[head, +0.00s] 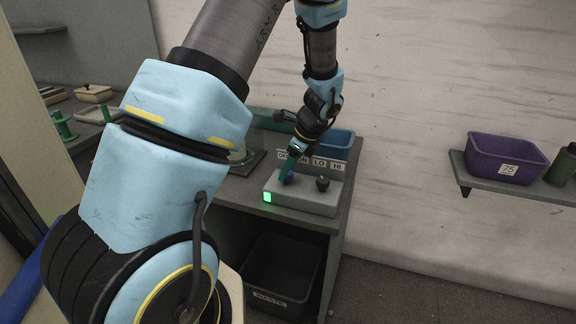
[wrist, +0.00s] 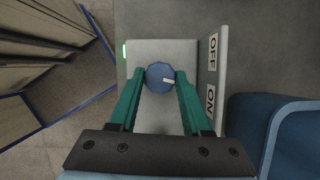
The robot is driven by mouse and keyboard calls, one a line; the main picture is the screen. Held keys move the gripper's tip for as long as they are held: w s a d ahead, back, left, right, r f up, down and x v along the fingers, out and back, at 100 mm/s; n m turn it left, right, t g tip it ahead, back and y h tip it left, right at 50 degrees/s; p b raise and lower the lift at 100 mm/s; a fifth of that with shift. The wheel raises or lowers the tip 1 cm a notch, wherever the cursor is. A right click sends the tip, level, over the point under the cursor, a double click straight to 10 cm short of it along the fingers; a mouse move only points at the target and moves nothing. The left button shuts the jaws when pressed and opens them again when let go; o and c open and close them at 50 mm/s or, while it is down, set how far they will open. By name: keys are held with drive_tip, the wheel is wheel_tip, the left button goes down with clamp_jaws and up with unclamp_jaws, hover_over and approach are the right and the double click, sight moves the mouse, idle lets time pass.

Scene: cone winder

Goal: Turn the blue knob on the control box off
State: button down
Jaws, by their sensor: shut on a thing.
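The blue knob (head: 287,178) is at the box's left, mostly hidden by my gripper (head: 291,167) in the head view. In the wrist view, the blue knob (wrist: 158,73) sits between the green fingertips of my gripper (wrist: 161,79), which is shut on it. Its white mark points right, between the OFF label (wrist: 213,54) and the ON label (wrist: 210,102).
A black knob (head: 322,183) stands right of the blue one, near the LO and HI labels (head: 328,163). A blue bin (head: 338,139) is behind the label plate. A waste bin (head: 280,278) is below. A purple bin (head: 505,158) sits on a right shelf.

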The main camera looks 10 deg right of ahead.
drive_tip(key=n+g, duration=0.1)
drive_tip(key=n, duration=0.1)
drive_tip(key=n+g+p, duration=0.1)
drive_tip(key=n, duration=0.2)
drive_tip(key=shift+w+d+n+y, duration=0.1)
drive_tip(key=shift+w+n+y, duration=0.05)
drive_tip(key=shift+n+y, duration=0.15)
drive_tip(key=shift+w+n+g+p, duration=0.1)
drive_tip(key=shift+n+g+p, duration=0.6)
drive_tip(key=shift+n, duration=1.5)
drive_tip(key=shift+g, duration=0.3)
drive_tip(key=shift+c, duration=1.8)
unclamp_jaws()
drive_tip(key=b+v, duration=0.3)
drive_tip(key=v, duration=0.7)
drive_tip(key=shift+r, duration=0.4)
